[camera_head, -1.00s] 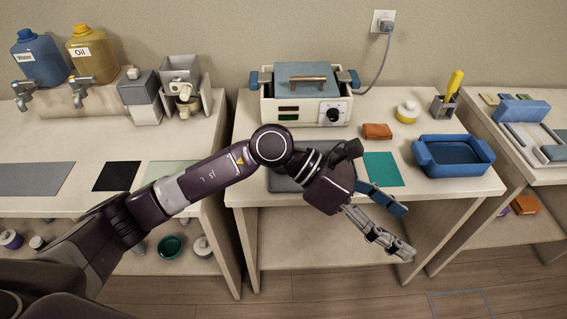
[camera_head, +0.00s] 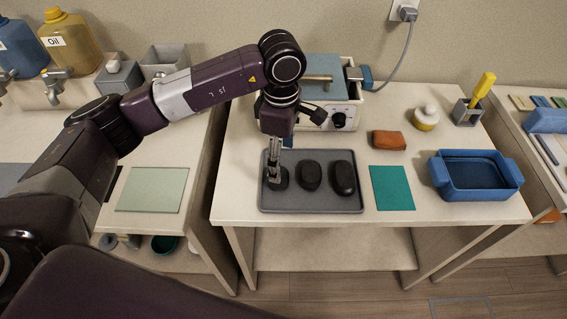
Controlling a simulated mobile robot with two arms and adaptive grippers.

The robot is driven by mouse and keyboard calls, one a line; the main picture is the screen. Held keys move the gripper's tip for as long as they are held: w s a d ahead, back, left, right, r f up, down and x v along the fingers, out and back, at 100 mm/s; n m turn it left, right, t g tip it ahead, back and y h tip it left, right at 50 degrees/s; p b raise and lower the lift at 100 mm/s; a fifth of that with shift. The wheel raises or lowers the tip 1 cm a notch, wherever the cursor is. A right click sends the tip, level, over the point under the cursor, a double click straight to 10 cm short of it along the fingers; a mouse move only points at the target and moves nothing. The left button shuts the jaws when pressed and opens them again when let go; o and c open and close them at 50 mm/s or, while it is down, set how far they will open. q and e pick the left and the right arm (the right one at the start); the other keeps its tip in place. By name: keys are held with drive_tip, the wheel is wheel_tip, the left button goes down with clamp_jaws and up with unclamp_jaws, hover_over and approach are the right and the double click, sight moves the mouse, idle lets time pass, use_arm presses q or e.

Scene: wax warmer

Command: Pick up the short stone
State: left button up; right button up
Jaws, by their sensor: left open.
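Three dark rounded stones lie in a row on a grey tray (camera_head: 325,204) at the front of the middle table. The left stone (camera_head: 281,182) looks the shortest and is partly hidden by my left gripper. The middle stone (camera_head: 311,175) is a little longer, and the right stone (camera_head: 343,178) looks longest. My left gripper (camera_head: 273,180) points down at the left stone, with its fingers open. I cannot tell whether the fingers touch the stone. My right gripper is not in view.
Behind the tray stands the wax warmer (camera_head: 342,115), partly hidden by my left arm. To the right are a teal mat (camera_head: 392,188), a brown block (camera_head: 389,140) and a blue basin (camera_head: 474,190). A pale green mat (camera_head: 153,190) lies on the left table.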

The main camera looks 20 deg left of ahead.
use_arm(q)
drive_tip(key=shift+s+f, duration=0.2)
drive_tip(key=shift+f, duration=0.2)
drive_tip(key=shift+s+a+f+p, duration=0.1)
drive_tip(key=shift+s+f+p, duration=0.25)
drive_tip(key=shift+f+p, duration=0.3)
drive_tip(key=shift+w+a+f+p, duration=0.1)
drive_tip(key=shift+f+p, duration=0.3)
drive_tip(key=shift+f, duration=0.1)
drive_tip(key=shift+w+a+f+p, duration=0.1)
drive_tip(key=shift+f+p, duration=0.3)
drive_tip(key=shift+f, duration=0.1)
drive_tip(key=shift+w+f+p, duration=0.25)
drive_tip(key=shift+f+p, duration=0.1)
drive_tip(key=shift+f, duration=1.15)
drive_tip(key=c, duration=1.4)
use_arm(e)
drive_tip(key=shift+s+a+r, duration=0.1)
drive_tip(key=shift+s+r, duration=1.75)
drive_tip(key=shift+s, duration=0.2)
